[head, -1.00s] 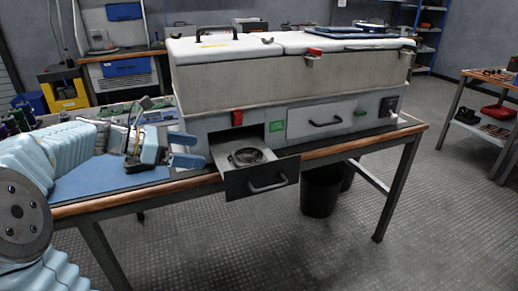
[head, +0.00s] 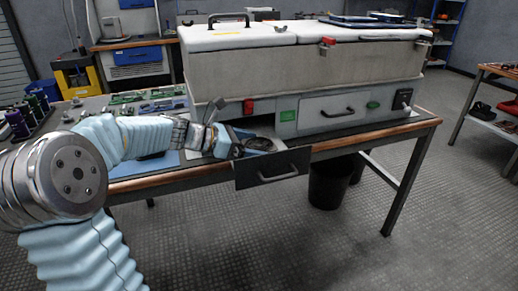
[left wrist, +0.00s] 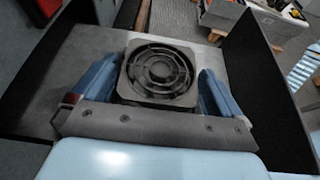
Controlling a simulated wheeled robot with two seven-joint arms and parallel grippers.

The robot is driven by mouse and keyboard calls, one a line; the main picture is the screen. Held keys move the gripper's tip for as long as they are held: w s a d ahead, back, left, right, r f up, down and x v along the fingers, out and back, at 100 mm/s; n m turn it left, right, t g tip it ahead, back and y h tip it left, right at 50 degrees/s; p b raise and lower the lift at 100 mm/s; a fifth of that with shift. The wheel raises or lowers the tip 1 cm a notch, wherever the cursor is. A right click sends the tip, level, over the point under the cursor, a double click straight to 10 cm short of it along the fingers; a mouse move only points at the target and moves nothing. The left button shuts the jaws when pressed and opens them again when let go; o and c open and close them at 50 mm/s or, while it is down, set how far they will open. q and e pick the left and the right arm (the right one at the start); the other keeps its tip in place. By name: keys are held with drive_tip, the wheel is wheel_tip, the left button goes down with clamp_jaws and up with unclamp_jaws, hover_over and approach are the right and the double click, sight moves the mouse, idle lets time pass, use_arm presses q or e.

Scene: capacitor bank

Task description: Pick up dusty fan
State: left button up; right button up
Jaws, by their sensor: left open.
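The dusty fan (left wrist: 158,72) is a square, dark grey frame with a round ringed grille. It lies in an open drawer (head: 272,168) of the large bench unit. In the left wrist view my left gripper (left wrist: 160,76) is open, with one blue finger on each side of the fan. I cannot tell whether the fingers touch it. In the head view the left gripper (head: 232,139) reaches into the drawer from the left, and the fan (head: 261,145) is partly hidden behind it and the drawer front. My right gripper is not in view.
The capacitor bank casing (head: 310,65) rises behind the drawer. A second drawer (head: 334,111) beside it is shut. Circuit boards (head: 130,98) and dark cylinders (head: 28,112) lie on the bench at left.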

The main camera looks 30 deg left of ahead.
use_arm(q)
drive_tip(key=c, duration=0.8)
